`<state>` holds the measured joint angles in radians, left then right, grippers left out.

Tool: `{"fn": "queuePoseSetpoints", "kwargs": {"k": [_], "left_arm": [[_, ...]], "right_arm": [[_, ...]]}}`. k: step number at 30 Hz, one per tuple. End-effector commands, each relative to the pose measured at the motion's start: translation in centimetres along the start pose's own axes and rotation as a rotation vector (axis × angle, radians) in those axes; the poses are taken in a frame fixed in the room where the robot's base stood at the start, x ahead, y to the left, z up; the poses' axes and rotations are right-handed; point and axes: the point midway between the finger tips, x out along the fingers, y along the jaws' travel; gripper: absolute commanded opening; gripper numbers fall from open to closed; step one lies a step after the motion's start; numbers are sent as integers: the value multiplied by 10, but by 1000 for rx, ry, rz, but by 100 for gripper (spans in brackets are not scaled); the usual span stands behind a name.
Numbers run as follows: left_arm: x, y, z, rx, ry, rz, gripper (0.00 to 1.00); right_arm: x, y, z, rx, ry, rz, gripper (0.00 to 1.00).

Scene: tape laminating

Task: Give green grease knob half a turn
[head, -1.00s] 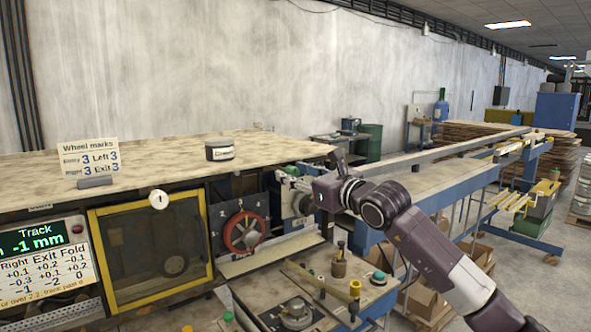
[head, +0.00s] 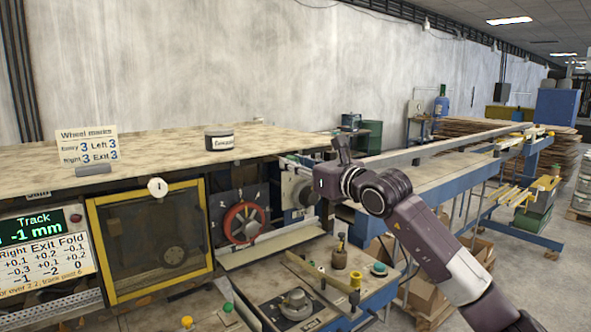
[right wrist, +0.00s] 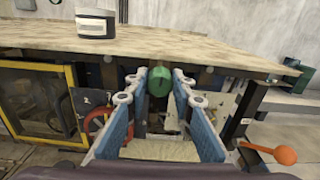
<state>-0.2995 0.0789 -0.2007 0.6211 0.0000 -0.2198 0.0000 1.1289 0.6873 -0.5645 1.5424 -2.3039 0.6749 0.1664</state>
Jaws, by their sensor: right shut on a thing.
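The green grease knob (right wrist: 160,82) is a small round green cap below the tabletop edge in the right wrist view. My right gripper (right wrist: 158,79) has its two blue-padded fingers on either side of it, with the tips closed on it. In the head view my right gripper (head: 312,172) is at the machine's right end, under the tabletop corner, and it hides the knob there. My left gripper is not in view.
A red handwheel (head: 244,222) sits left of my right gripper, and a yellow-framed window (head: 150,243) further left. A labelled tin (head: 219,139) stands on the tabletop (head: 150,160) above. An orange-ended lever (right wrist: 285,155) is at right in the wrist view. A teal button (head: 379,269) is below.

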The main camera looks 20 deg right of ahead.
Motion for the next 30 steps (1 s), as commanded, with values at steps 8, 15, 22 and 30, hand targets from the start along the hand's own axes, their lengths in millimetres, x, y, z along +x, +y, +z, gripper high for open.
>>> {"fn": "queuePoseSetpoints", "kwargs": {"k": [8, 15, 22, 30], "left_arm": [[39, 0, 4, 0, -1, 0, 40], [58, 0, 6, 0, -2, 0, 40], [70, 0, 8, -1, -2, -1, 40], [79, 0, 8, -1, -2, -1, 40]], "right_arm": [[0, 1, -5, 227, -5, 2, 0], [0, 0, -3, 456, -3, 2, 0], [0, -1, -2, 674, -2, 1, 0], [0, -2, -2, 931, -1, 1, 0]]}}
